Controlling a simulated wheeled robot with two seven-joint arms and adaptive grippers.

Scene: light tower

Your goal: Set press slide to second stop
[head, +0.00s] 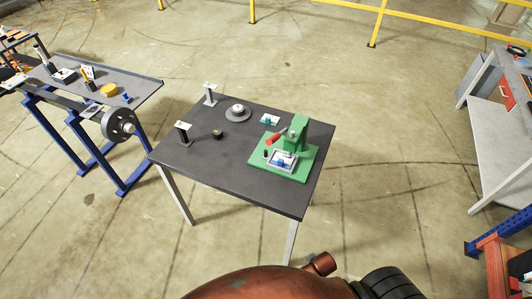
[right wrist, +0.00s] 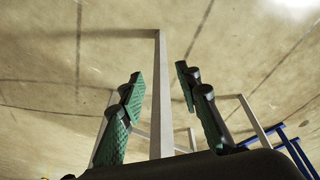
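The green press (head: 296,135) stands on the right part of the dark table (head: 225,160). A red lever grip (head: 274,140) sticks out to its left. A white-framed piece with a blue part (head: 281,161), possibly the slide, lies on the front of the press's green base; its stop is too small to make out. My right gripper (right wrist: 160,88) shows in the right wrist view, its green-padded fingers apart and nothing held. Behind the fingers are a pale table leg and bare floor; the press is out of that view. My left gripper is in neither view.
A small white plate with a blue part (head: 270,119), a grey round disc (head: 238,113), a dark knob (head: 218,133) and two small stands share the table. A blue-legged bench (head: 130,95) stands left, a grey shelf (head: 490,130) right.

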